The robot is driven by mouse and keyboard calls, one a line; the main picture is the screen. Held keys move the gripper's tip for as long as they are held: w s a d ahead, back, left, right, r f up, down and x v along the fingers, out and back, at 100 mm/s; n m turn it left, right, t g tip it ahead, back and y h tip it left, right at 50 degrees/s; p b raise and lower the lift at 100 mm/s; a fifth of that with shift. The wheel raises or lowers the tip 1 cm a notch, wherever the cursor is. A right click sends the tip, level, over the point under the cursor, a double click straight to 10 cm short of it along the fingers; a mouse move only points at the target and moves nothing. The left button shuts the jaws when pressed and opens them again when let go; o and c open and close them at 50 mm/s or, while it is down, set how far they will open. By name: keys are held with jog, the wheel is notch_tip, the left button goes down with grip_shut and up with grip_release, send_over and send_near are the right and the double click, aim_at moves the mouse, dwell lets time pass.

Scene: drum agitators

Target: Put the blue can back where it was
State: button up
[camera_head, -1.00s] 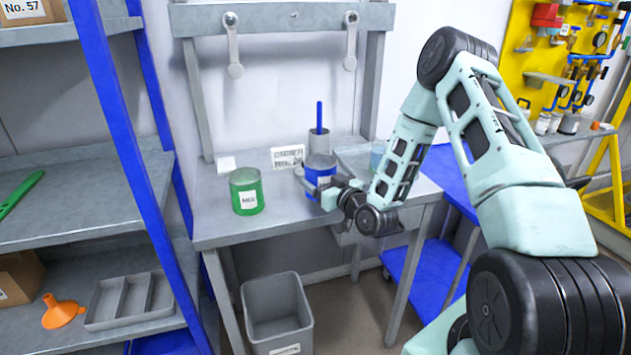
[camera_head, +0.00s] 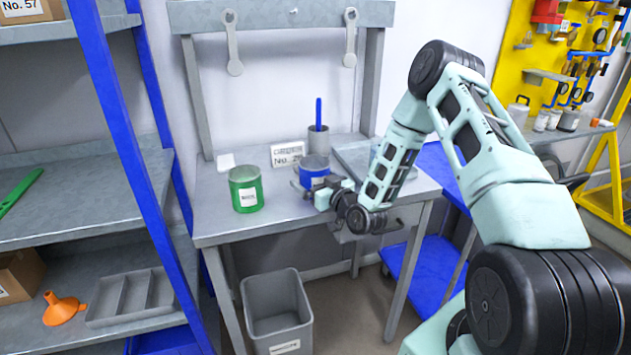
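The blue can (camera_head: 314,171) is upright at the middle of the grey workbench (camera_head: 225,228), right of the green can (camera_head: 246,189). My gripper (camera_head: 313,187) reaches it from the right and front, with its fingers around the can's lower part. It looks shut on the can, though the far finger is mostly hidden. Whether the can's base touches the bench is hidden by the gripper. A white number sign (camera_head: 287,154) stands behind the can.
A grey cup (camera_head: 318,142) with a blue stick stands close behind the can. A raised grey plate (camera_head: 352,152) lies to the right, partly behind my arm. A grey bin (camera_head: 277,312) stands below the bench. The bench's left front is clear.

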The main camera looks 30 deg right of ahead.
jog(key=shift+r, duration=0.15)
jog(key=s+b, duration=0.3)
jog(key=s, duration=0.9)
jog(key=a+r+n+g+y, duration=0.1)
jog(key=a+n+g+y, duration=0.6)
jog(key=a, duration=1.2)
jog(key=s+a+r+g+h, duration=0.2)
jog(key=s+a+r+g, duration=0.1)
jog(key=s, duration=0.6)
jog(key=s+a+r+g+h, duration=0.2)
jog(key=s+a+g, duration=0.1)
jog(key=s, duration=0.6)
jog(key=s+a+r+g+h, duration=0.3)
jog(key=s+g, duration=0.2)
jog(key=s, duration=0.4)
jog(key=shift+s+a+r, duration=0.2)
jog(key=shift+a+r, duration=0.1)
jog(key=shift+a, duration=0.1)
